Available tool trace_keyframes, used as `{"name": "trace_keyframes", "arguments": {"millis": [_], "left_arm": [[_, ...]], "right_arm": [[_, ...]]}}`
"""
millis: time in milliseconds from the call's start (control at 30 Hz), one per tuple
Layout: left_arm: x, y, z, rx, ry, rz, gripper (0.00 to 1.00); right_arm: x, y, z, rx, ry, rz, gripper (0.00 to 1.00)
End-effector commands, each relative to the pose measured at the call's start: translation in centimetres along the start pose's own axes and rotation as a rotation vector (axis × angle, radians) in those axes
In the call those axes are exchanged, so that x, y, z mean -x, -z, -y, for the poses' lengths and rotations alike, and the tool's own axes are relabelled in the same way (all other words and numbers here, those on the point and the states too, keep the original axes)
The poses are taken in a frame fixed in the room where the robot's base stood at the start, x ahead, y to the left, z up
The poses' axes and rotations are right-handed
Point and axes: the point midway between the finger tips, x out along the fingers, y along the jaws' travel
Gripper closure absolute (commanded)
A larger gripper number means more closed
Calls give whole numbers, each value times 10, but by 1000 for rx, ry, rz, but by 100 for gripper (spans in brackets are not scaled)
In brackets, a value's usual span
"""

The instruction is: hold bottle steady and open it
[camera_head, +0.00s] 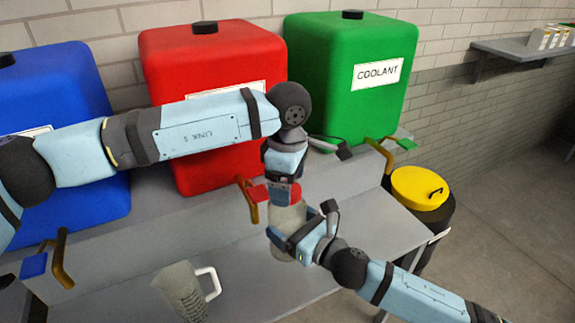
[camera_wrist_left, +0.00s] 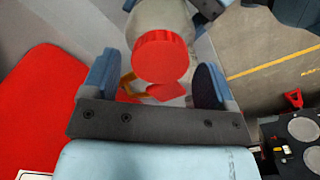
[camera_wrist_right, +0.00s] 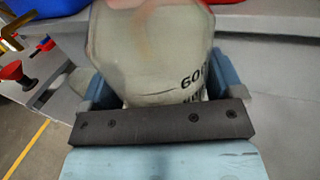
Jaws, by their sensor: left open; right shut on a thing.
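A pale grey bottle (camera_head: 289,214) with a red cap (camera_wrist_left: 160,57) stands over the grey bench near the red tank's tap. My right gripper (camera_head: 292,240) is shut around the bottle's body; the right wrist view shows the bottle (camera_wrist_right: 150,50) between its fingers, with dark print on its side. My left gripper (camera_head: 283,190) points down from above at the cap. In the left wrist view its open fingers stand either side of the cap, with gaps visible. The left fingertips are partly hidden in the head view, and the bottle's base is mostly hidden by my right gripper.
Blue (camera_head: 60,110), red (camera_head: 210,60) and green (camera_head: 340,70) tanks stand behind, with taps jutting forward. A grey jug (camera_head: 183,288) with a white handle is at the front left. A yellow-lidded drum (camera_head: 420,187) stands right of the bench (camera_head: 120,270).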

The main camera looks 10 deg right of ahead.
Motion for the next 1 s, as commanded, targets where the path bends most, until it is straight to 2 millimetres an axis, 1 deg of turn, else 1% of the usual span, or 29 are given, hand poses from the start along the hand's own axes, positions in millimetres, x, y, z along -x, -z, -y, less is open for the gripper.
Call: {"name": "trace_keyframes", "arguments": {"millis": [33, 133, 433, 467, 500, 567, 600, 633, 667, 867, 967, 1000], "left_arm": [[-6, 0, 0, 0, 2, 0, 20], [-11, 0, 0, 0, 1, -1, 20], [-13, 0, 0, 1, 0, -1, 20], [-13, 0, 0, 1, 0, -1, 27], [-13, 0, 0, 1, 0, -1, 36], [-13, 0, 0, 1, 0, -1, 50], [-13, 0, 0, 1, 0, -1, 59], [-13, 0, 0, 1, 0, -1, 66], [-13, 0, 0, 1, 0, -1, 70], [-13, 0, 0, 18, 0, -1, 70], [-13, 0, 0, 119, 0, -1, 70], [-13, 0, 0, 187, 0, -1, 70]], "right_arm": [[0, 0, 0, 0, 0, 1, 79], [0, 0, 0, 0, 0, 1, 79], [0, 0, 0, 0, 0, 1, 79], [0, 0, 0, 0, 0, 1, 79], [0, 0, 0, 0, 0, 1, 79], [0, 0, 0, 0, 0, 1, 79], [0, 0, 0, 0, 0, 1, 79], [0, 0, 0, 0, 0, 1, 79], [0, 0, 0, 0, 0, 1, 79], [0, 0, 0, 0, 0, 1, 79], [0, 0, 0, 0, 0, 1, 79], [0, 0, 0, 0, 0, 1, 79]]}}
